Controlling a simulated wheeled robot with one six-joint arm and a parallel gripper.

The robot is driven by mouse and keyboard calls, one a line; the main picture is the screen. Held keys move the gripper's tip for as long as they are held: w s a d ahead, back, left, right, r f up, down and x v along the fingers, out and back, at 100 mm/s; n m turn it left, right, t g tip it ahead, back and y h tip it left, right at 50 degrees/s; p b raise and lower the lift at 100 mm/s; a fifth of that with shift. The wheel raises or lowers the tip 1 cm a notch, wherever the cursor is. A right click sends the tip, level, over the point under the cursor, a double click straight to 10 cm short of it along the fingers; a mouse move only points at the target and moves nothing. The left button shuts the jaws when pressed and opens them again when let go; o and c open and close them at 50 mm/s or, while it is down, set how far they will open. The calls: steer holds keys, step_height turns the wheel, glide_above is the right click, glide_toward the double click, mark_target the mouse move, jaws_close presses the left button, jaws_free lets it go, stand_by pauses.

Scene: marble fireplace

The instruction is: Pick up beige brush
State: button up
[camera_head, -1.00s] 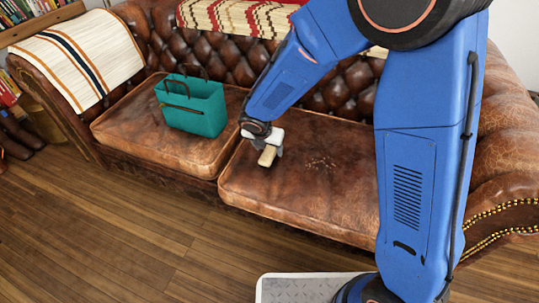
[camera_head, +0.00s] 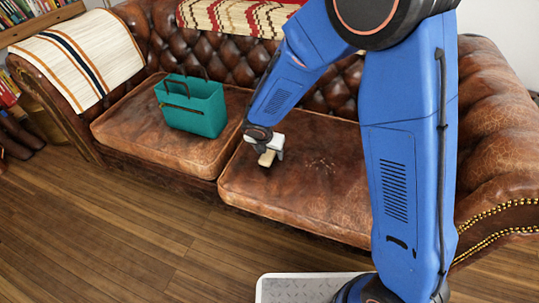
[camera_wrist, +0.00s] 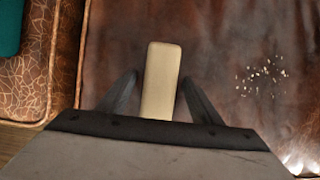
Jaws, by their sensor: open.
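The beige brush (camera_wrist: 161,75) is a small block with rounded edges, on or just above the brown leather seat cushion. In the wrist view it lies lengthwise between the two dark fingers of my gripper (camera_wrist: 160,90), with a gap visible on each side. Its near end is hidden behind the gripper body. In the head view the brush (camera_head: 267,158) shows at the tip of my gripper (camera_head: 271,152), over the right cushion near the seam. My gripper is open around the brush.
A teal bag (camera_head: 193,104) stands on the left cushion (camera_head: 125,133). White crumbs (camera_wrist: 263,76) lie on the right cushion (camera_head: 300,190), right of the brush. The tufted backrest (camera_head: 225,58) rises behind. Striped throws (camera_head: 80,55) cover the sofa's left arm and back. Wood floor in front is clear.

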mark_target(270, 151)
steer(key=shift+f, duration=0.1)
stand_by(0.3)
steer(key=c, duration=1.3)
step_height(270, 151, up, 11)
steer(key=shift+f, duration=0.2)
steer(key=shift+o, duration=1.3)
